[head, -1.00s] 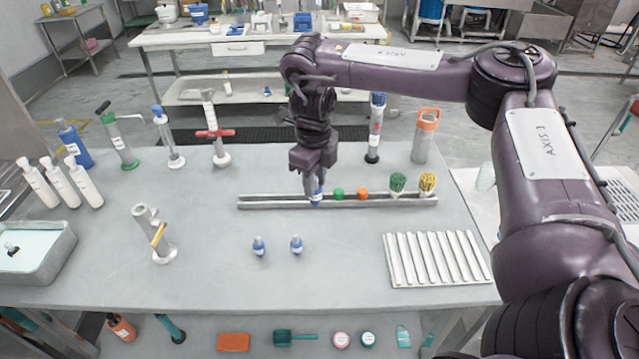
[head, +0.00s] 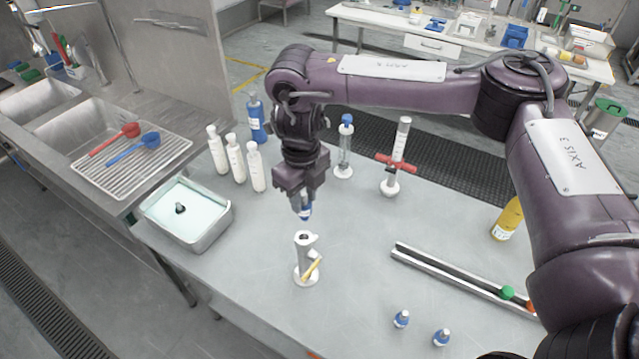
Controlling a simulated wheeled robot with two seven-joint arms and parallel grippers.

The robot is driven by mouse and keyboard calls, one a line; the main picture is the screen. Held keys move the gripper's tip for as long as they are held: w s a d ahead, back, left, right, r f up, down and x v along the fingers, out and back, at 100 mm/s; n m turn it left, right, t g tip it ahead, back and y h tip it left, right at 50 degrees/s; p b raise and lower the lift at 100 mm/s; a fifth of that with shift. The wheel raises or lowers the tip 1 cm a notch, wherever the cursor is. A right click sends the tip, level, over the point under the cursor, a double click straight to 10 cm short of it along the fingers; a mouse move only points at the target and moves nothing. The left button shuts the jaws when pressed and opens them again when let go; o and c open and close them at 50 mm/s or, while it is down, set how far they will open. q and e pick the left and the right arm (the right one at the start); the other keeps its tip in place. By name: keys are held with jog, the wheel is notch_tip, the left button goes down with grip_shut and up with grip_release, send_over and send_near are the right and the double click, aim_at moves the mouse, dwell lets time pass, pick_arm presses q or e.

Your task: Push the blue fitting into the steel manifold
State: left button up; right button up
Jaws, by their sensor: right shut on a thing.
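My right gripper (head: 302,194) points down and is shut on a blue fitting (head: 305,211), which hangs roughly upright below the fingers. My left gripper is not in view.
A long steel rail (head: 445,270) with green and orange pieces lies to the right. White bottles (head: 235,158), a blue bottle (head: 256,121) and a tray of pale liquid (head: 187,212) are to the left. Table around the manifold is clear.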

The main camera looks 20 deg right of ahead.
aim_at(302, 215)
jog(key=shift+w+a+r, duration=0.1)
jog(key=shift+a, duration=0.2)
jog(key=shift+s+r, duration=0.2)
jog(key=shift+s, duration=0.25)
jog(key=shift+w, duration=0.1)
jog(key=shift+w+f, duration=0.1)
jog(key=shift+f, duration=0.2)
jog(key=shift+f+b, duration=0.45)
jog(key=shift+f, duration=0.2)
jog(key=shift+f+b, duration=1.3)
jog(key=shift+f, duration=0.75)
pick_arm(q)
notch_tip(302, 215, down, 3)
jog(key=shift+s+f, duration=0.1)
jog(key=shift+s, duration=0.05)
